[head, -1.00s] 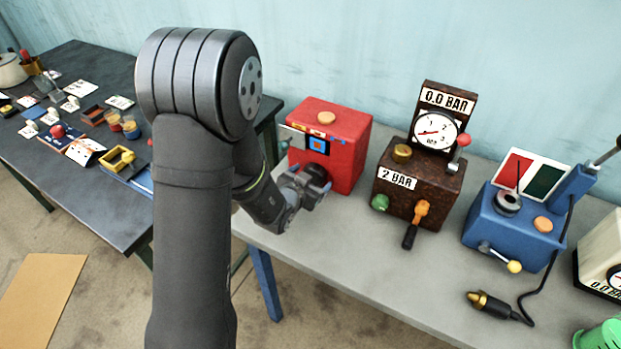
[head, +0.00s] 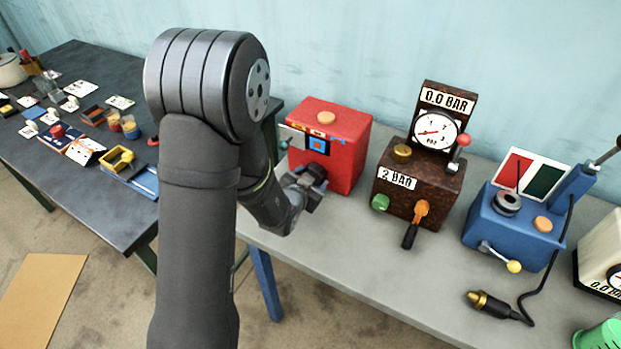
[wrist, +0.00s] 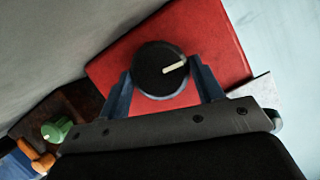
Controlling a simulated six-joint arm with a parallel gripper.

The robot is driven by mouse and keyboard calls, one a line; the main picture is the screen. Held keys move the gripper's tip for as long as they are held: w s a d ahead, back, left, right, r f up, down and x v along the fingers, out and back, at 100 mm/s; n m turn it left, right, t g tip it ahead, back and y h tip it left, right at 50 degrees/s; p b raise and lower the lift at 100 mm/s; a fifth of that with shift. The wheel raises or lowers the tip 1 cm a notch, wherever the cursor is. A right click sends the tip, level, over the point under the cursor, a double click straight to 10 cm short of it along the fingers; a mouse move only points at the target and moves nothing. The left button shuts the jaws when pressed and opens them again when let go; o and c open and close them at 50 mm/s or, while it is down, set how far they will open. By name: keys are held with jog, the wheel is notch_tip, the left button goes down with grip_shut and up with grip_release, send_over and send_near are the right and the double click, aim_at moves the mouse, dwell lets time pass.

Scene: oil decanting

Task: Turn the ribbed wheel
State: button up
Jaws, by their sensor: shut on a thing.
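The ribbed wheel (wrist: 160,70) shows in the wrist view as a round black knob with a pale pointer line, on the front of a red box (wrist: 218,38). My gripper (wrist: 166,84) is shut on it, with one blue finger at each side. The pointer line points to the right and slightly up in that view. In the head view my gripper (head: 310,186) is at the front of the red box (head: 346,150) and covers most of the wheel. The ribs on the wheel's edge are too small to make out.
Right of the red box stands a brown box (head: 435,190) with a gauge (head: 434,130), a green knob (head: 380,203) and an orange-black lever (head: 415,226). A blue device (head: 510,232) stands further right. The grey table (head: 350,255) is clear in front of the red box.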

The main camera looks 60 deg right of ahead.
jog(key=m+t, duration=0.2)
jog(key=m, duration=0.1)
jog(key=m+t+h, duration=0.1)
jog(key=m, duration=0.1)
jog(key=shift+s+f, duration=0.2)
jog(key=shift+s, duration=0.05)
jog(key=m+t+h, duration=0.1)
jog(key=m, duration=0.1)
jog(key=m+t, duration=0.1)
jog(key=m, duration=0.2)
jog(key=shift+f+h, duration=0.15)
jog(key=shift+h, duration=0.25)
dwell(0.4)
jog(key=o, duration=1)
jog(key=shift+c, duration=0.2)
jog(key=shift+s+a, duration=0.1)
jog(key=v, duration=1.7)
jog(key=shift+s, duration=0.1)
